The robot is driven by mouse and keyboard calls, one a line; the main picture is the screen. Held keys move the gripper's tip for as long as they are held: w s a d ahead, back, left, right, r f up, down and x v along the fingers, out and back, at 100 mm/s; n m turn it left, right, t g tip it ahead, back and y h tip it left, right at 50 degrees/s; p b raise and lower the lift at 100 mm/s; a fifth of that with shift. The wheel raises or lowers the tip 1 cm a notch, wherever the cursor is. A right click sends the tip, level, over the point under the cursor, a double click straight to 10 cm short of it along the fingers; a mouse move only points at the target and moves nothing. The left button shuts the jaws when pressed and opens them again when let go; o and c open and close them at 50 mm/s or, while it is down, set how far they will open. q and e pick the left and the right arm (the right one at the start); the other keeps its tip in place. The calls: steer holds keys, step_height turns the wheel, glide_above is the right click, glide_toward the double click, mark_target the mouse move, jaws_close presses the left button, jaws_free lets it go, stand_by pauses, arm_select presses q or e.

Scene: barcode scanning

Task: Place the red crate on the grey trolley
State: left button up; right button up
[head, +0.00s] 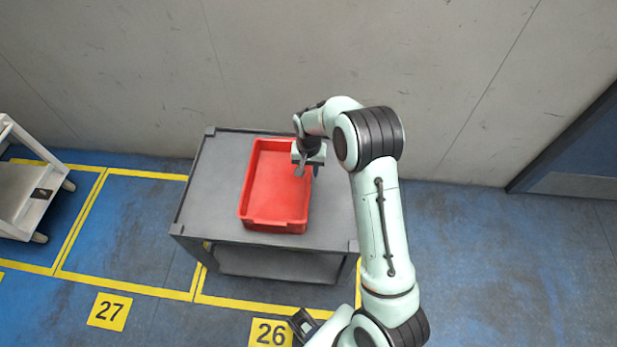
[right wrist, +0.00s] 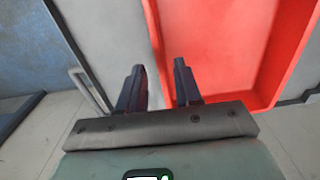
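The red crate (head: 277,190) sits upright and empty on the top of the grey trolley (head: 207,186). My right gripper (head: 302,172) is at the crate's right rim, over the trolley. In the right wrist view my right gripper (right wrist: 159,82) has its two dark fingers apart, one on each side of the red crate's (right wrist: 215,45) wall. A gap shows between the fingers, so I see no firm grip on the rim. The fingertips are small and partly hidden in the head view.
A white cart (head: 28,190) stands at the far left. A grey wall (head: 270,60) runs behind the trolley. Yellow-lined bays marked 27 (head: 110,311) and 26 (head: 270,333) are on the blue floor.

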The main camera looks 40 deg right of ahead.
steer(key=shift+r, duration=1.9)
arm_select(q)
steer(key=shift+r, duration=0.15)
